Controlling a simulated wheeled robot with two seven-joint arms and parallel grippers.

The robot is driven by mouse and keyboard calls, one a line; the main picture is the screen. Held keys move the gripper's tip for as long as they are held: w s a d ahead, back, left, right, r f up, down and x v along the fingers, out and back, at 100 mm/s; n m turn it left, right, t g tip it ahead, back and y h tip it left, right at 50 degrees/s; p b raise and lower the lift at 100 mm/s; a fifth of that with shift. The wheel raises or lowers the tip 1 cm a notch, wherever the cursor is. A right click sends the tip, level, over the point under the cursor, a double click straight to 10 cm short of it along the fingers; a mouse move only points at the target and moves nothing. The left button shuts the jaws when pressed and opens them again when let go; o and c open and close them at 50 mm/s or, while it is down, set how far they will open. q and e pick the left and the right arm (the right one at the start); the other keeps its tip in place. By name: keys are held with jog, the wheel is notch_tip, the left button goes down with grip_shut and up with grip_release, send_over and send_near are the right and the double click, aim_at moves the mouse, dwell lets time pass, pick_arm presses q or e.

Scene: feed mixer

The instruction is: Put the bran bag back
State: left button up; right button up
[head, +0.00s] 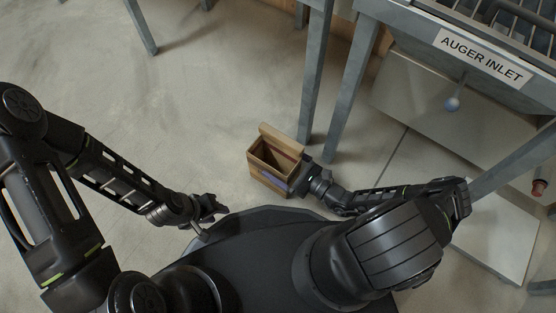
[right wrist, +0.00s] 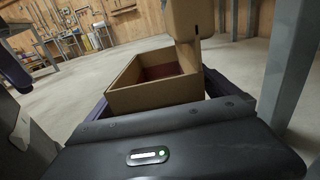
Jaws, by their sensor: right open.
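A brown, open-topped, box-shaped container (head: 270,178), possibly the bran bag, stands upright on the floor in the middle of the head view. Its far side rises higher, and its inside looks dark reddish. It also shows in the right wrist view (right wrist: 145,98), straight ahead of the gripper. My right gripper (head: 298,180) is low at the container's right side with its jaws open. Bluish-purple finger parts show on both sides of the container in the wrist view; whether they touch it is unclear. My left gripper (head: 215,208) is empty, left of my base; its jaw opening is too small to tell.
A grey metal frame with the label "AUGER INLET" (head: 482,60) stands at upper right. Its leg (head: 316,80) comes down just beyond the container. The floor to the left is clear.

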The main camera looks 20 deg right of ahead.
jog(key=p+v, duration=0.1)
jog(key=v, duration=1)
jog(key=shift+s+p, duration=0.1)
jog(key=shift+p, duration=0.2)
